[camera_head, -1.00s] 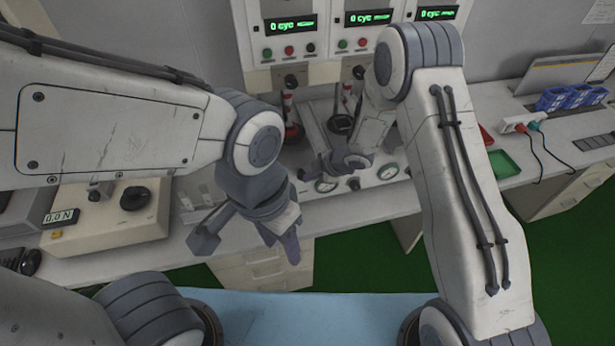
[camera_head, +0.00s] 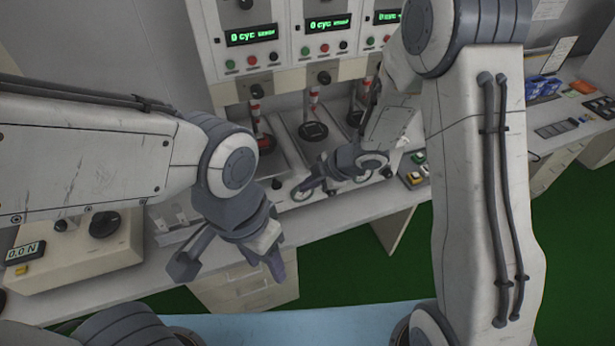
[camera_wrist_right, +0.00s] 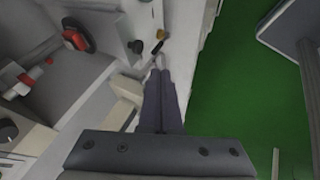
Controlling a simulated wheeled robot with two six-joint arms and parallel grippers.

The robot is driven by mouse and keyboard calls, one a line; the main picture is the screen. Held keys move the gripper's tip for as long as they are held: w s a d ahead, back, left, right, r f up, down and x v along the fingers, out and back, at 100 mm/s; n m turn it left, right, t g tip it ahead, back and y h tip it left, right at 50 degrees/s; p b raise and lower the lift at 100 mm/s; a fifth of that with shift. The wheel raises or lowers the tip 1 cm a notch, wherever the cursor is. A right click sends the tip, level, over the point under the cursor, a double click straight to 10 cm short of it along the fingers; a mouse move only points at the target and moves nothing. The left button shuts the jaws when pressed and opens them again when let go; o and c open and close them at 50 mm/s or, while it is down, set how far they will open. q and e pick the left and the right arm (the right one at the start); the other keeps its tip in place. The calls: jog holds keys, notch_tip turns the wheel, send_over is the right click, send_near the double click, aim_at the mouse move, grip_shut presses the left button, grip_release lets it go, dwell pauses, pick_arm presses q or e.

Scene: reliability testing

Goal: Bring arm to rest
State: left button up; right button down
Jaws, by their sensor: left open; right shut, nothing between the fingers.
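My left gripper (camera_head: 228,269) is open and empty in the head view, its fingers apart in front of the bench edge and drawers. My right gripper (camera_head: 308,188) is above the front of the bench by the test stations, small in the head view and partly hard to make out against the gauges. In the right wrist view its two fingers (camera_wrist_right: 161,72) lie together with nothing between them. They point toward the station's front panel, near a small brass knob. I cannot tell whether they touch it.
Test stations with green displays (camera_head: 252,36) stand at the back of the bench. A force gauge box (camera_head: 75,262) sits at the left. Blue bins (camera_head: 541,88) stand at the right. Drawers (camera_head: 245,288) are below the bench; green floor (camera_head: 340,262) is open in front.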

jog(key=s+d+r+m+t+h+b, duration=0.2)
jog(key=s+r+m+h+b, duration=0.3)
jog(key=m, duration=0.3)
jog(key=s+r+m+g+b, duration=0.1)
jog(key=s+m+g, duration=0.4)
jog(key=s, duration=1.6)
jog(key=shift+s+a+r+g+b, duration=0.2)
jog(key=shift+a+r+g+b, duration=0.15)
jog(key=shift+r, duration=0.4)
